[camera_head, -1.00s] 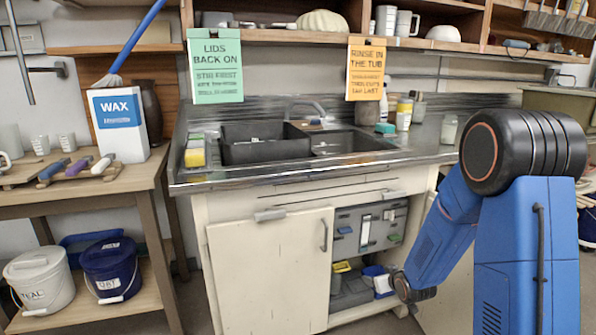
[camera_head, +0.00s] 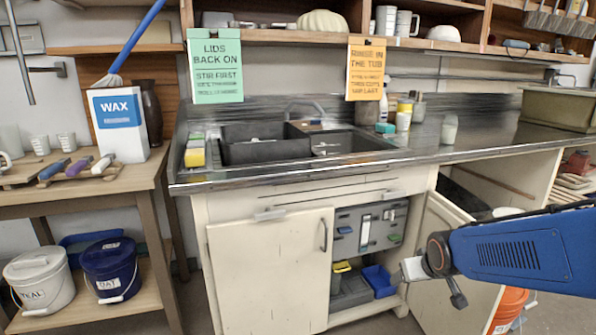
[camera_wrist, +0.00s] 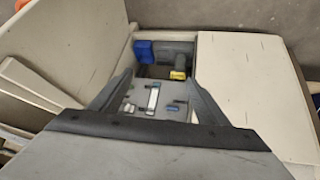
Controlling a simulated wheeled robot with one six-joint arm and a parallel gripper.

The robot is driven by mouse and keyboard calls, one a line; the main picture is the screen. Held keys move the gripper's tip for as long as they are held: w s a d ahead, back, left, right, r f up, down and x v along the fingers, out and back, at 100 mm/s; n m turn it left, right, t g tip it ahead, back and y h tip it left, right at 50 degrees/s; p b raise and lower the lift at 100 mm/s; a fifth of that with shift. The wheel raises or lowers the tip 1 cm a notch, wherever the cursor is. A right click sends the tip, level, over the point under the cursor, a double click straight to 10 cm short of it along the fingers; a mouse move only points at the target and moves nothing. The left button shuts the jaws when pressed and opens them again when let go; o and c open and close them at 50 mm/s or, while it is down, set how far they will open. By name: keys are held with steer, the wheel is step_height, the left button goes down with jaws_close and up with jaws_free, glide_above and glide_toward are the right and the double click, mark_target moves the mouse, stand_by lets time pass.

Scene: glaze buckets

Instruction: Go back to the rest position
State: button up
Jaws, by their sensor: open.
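My gripper (camera_wrist: 160,80) is open, with its two dark fingers apart and nothing visible between them. In the head view my blue arm reaches in from the right edge, and its pale end (camera_head: 412,270) is in front of the open cabinet, beside the open cabinet door (camera_head: 440,240). The fingers are not clear in that view. In the wrist view, the grey tool panel (camera_wrist: 155,103), a blue bin (camera_wrist: 144,51) and a yellow item (camera_wrist: 179,70) lie beyond the fingers. The blue bin (camera_head: 379,281) also shows low in the cabinet in the head view.
The closed cabinet door (camera_head: 270,270) and sink counter (camera_head: 300,178) are left of my arm's end. A white bucket (camera_head: 38,280) and a navy bucket (camera_head: 110,268) stand on the left shelf. An orange bucket (camera_head: 511,303) is below my arm.

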steer(key=s+a+r+g, duration=0.1)
steer(key=s+r, duration=0.1)
steer(key=s, duration=1)
steer(key=s+r+m+g, duration=0.1)
steer(key=s+r, duration=0.2)
steer(key=s, duration=0.9)
steer(key=shift+a+r+g+y, duration=0.15)
steer(key=shift+a+g+y, duration=0.15)
steer(key=shift+a+g, duration=0.1)
